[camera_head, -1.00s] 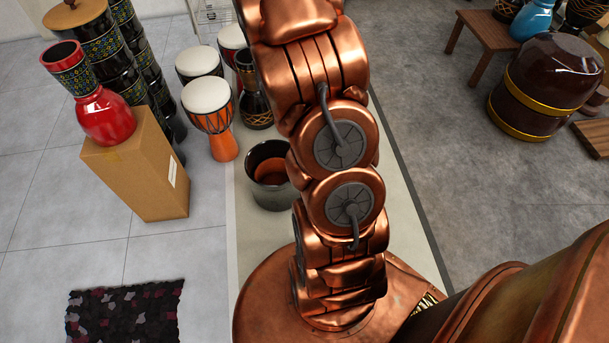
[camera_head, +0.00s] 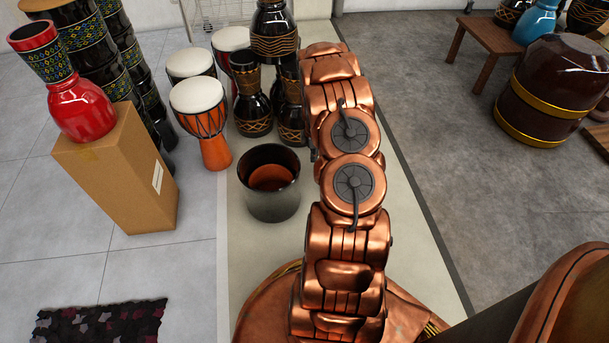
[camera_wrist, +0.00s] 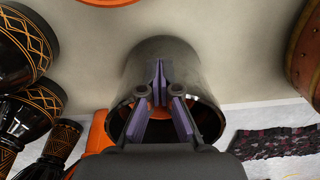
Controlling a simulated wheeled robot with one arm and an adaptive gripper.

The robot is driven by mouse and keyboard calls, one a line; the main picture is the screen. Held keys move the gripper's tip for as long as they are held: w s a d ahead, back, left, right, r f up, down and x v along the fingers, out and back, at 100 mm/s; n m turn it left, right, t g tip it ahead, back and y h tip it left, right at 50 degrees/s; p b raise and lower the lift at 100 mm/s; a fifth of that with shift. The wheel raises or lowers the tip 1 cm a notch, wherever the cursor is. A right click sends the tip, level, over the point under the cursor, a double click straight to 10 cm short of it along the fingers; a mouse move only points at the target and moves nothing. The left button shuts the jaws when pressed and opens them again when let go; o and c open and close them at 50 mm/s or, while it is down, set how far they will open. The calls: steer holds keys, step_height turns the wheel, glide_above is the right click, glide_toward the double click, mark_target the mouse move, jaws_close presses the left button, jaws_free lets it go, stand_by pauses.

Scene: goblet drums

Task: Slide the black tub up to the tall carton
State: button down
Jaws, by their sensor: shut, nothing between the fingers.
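The black tub (camera_head: 270,202) stands upright on the pale floor strip, open at the top with a reddish-brown inside. The tall carton (camera_head: 120,180) stands to its left on the grey tiles, with a clear gap between them. A red goblet drum (camera_head: 80,108) stands on the carton. My gripper is hidden behind my arm in the head view. In the wrist view my gripper (camera_wrist: 159,72) is shut and empty, its fingers overlapping the rim and outer wall of the tub (camera_wrist: 185,58). I cannot tell whether they touch it. The carton cannot be made out there.
An orange goblet drum (camera_head: 203,125) stands behind the gap between carton and tub. Black goblet drums (camera_head: 252,105) cluster behind the tub. A dark patchwork mat (camera_head: 100,322) lies in front of the carton. The floor between carton and tub is clear.

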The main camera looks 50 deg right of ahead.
step_height(320, 180, down, 10)
steer(key=f+b, duration=0.1)
steer(key=b, duration=0.3)
steer(key=w+a+b, duration=0.1)
steer(key=w+a+r, duration=0.1)
steer(key=a, duration=0.1)
steer(key=shift+w+b, duration=0.3)
steer(key=shift+b, duration=0.05)
steer(key=shift+r, duration=0.1)
